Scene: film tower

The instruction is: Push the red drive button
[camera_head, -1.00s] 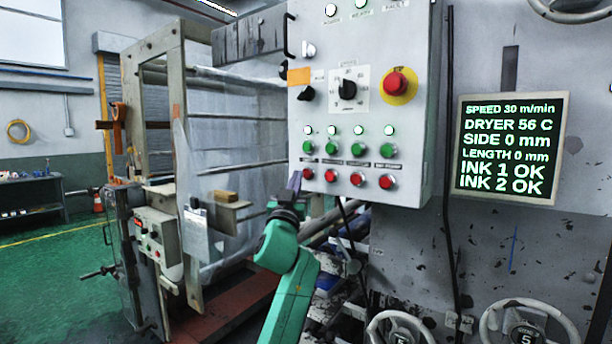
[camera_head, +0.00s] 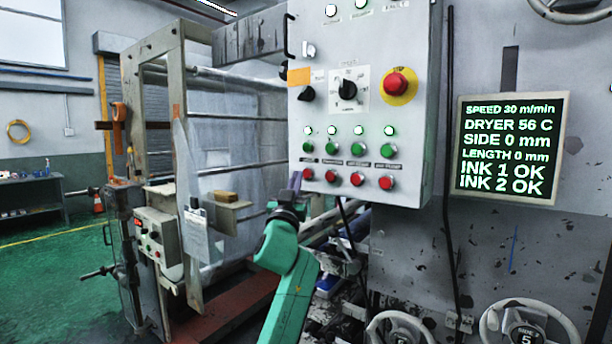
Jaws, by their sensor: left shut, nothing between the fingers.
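The control panel (camera_head: 405,130) is a pale grey box with a row of green buttons above a row of red buttons. The leftmost red button (camera_head: 307,174) sits at the panel's lower left; the small label by it is too small to read. My left gripper (camera_head: 295,180) is shut and empty, its fingertips pointing up just left of that button. I cannot tell whether the tips touch it. The other red buttons (camera_head: 357,179) run to its right. My right gripper is not in view.
A large red stop button (camera_head: 396,83) on a yellow disc and a black rotary knob (camera_head: 347,89) are higher on the panel. A readout screen (camera_head: 510,150) is to the right. Handwheels (camera_head: 525,335) stand below. A machine frame (camera_head: 180,150) is at left.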

